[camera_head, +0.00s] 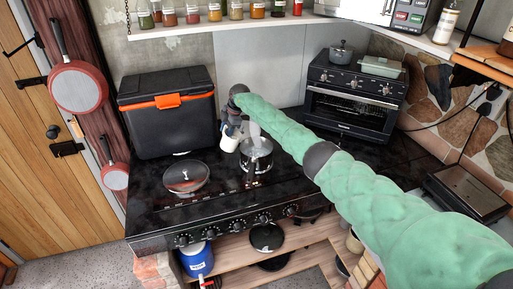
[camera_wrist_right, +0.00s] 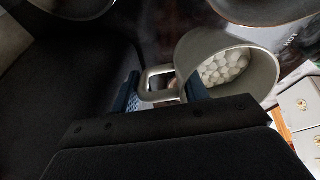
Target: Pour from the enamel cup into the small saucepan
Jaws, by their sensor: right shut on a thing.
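The pale enamel cup (camera_head: 230,141) is in my right gripper (camera_head: 229,124), above the stove top. In the right wrist view, the blue fingertips (camera_wrist_right: 162,91) are shut on the handle of the cup (camera_wrist_right: 262,78). Several white rounded pieces (camera_wrist_right: 224,67) lie inside it. The small metal saucepan (camera_head: 258,162) stands on the stove, just right of the cup. The cup appears beside the saucepan, close to its rim; whether they touch cannot be told. A curved rim at the top right of the wrist view may be the saucepan. My left gripper is not in view.
A lidded pan (camera_head: 186,178) sits on the stove (camera_head: 215,210) to the left. A black cooler box with an orange latch (camera_head: 168,115) stands behind it. A toaster oven (camera_head: 350,105) is at the back right. A shelf of jars (camera_head: 225,22) hangs above.

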